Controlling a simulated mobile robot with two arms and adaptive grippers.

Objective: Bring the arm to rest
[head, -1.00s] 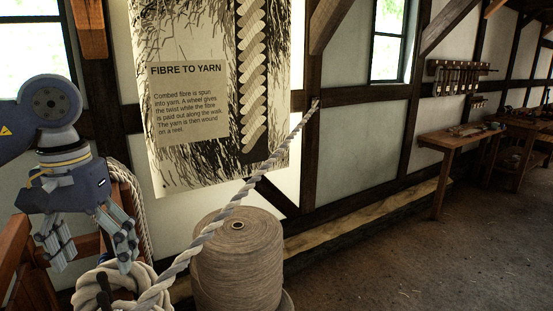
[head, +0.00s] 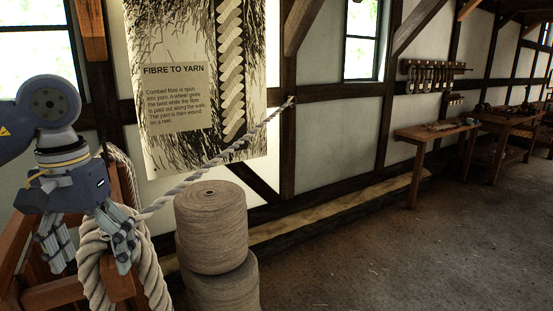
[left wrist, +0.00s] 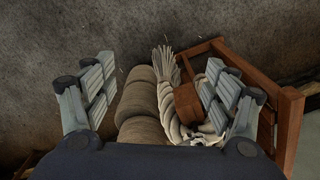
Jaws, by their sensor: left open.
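My left gripper (head: 88,248) is in the lower left of the head view, pointing down with its fingers spread. It is open and empty. My right gripper does not show.
Two stacked yarn reels (head: 211,232) stand right of the gripper. A taut rope (head: 226,155) runs up to the wall past a poster (head: 180,100). Benches (head: 435,133) with tools line the wall at the right. The floor (head: 400,250) at the right is clear.

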